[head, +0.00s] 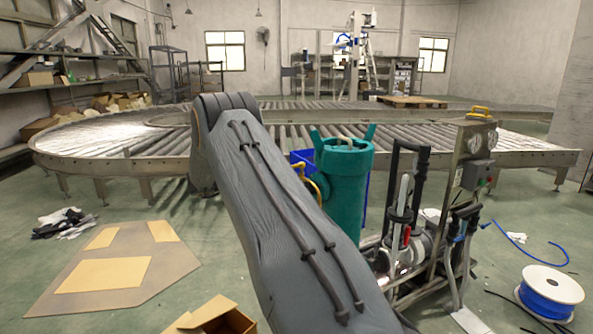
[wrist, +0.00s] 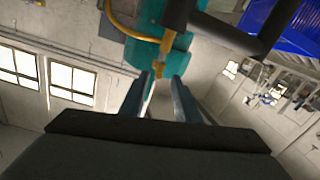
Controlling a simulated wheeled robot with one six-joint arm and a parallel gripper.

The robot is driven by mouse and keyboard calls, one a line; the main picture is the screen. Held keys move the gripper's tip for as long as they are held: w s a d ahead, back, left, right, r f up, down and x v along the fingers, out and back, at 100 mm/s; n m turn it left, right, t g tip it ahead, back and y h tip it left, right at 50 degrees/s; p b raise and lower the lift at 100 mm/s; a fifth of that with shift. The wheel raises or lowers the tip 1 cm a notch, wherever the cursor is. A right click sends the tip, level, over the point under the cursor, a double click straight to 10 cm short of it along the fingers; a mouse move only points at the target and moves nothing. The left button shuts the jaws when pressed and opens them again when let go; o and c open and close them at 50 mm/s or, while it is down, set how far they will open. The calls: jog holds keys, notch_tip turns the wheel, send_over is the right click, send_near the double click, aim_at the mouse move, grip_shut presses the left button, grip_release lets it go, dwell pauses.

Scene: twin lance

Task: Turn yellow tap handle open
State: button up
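In the wrist view my gripper (wrist: 161,78) points at a teal body (wrist: 145,52), with its two fingers apart. A small yellow piece (wrist: 160,70), probably the tap handle, shows between and just beyond the fingertips; I cannot tell whether they touch it. A curved yellow pipe (wrist: 124,24) runs above it along the teal body. In the head view the teal tank (head: 345,190) stands right of my arm, with part of a yellow pipe (head: 314,186) at its left side. My gripper is hidden behind my arm there.
A dark pipe (wrist: 226,33) crosses close above the fingers' right side. Right of the tank is a metal frame with pipes and a control box (head: 478,175). A roller conveyor (head: 110,142) runs behind. A blue hose reel (head: 549,292) and flat cardboard (head: 115,265) lie on the floor.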

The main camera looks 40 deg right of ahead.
aim_at(297, 165)
jog(key=x, duration=0.8)
jog(key=shift+s+f+p, duration=0.1)
jog(key=shift+s+p, duration=0.05)
jog(key=shift+p, duration=0.25)
grip_shut()
